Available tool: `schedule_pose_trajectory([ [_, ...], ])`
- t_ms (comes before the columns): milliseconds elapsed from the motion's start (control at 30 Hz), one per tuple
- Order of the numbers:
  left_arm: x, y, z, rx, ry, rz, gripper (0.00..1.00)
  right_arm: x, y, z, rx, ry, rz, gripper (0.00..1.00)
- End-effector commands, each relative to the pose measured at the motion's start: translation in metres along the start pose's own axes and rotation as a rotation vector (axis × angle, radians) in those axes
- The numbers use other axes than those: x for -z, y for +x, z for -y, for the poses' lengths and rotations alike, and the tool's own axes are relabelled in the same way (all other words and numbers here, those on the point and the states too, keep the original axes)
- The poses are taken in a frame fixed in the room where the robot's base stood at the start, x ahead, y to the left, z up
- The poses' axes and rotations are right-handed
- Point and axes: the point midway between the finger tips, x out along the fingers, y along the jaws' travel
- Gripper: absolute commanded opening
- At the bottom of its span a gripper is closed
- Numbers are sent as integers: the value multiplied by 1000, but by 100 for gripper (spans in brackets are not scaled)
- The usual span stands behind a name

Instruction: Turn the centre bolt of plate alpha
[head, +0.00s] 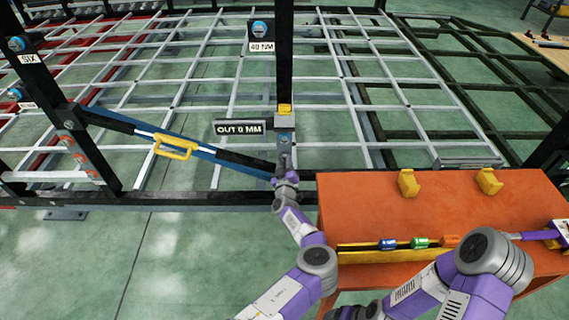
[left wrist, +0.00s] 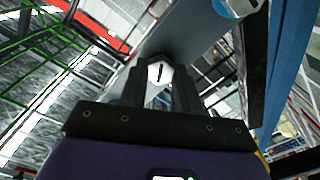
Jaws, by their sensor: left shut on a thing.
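My left gripper (head: 284,167) is at the foot of the dark upright post, at a grey plate (head: 284,138) below a yellow block. In the left wrist view its two dark fingers (left wrist: 160,95) are shut on a pale hexagonal bolt head (left wrist: 155,71) with a dark mark on its face. The bolt sits on a grey surface and is hidden by the gripper in the head view. I cannot read the name alpha on any plate.
A blue brace with a yellow handle (head: 175,147) slopes down towards my left gripper. An orange bench (head: 445,205) with yellow blocks and small coloured parts stands at right. Floor at lower left is clear.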

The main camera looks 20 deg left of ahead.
Motion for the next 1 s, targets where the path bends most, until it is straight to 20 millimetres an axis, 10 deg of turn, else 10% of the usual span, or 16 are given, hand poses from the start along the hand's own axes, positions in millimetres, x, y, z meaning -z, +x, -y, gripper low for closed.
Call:
schedule_pose_trajectory([
  [333,-5,-2,4,8,4,8,1,0,0,0,0,0,0,82],
  [367,-5,-2,4,8,4,8,33,0,0,0,0,0,0,82],
  [533,-3,-1,3,6,2,5,57,0,0,0,0,0,0,82],
  [1000,1,-12,-1,3,0,4,57,-1,-13,5,0,0,0,82],
])
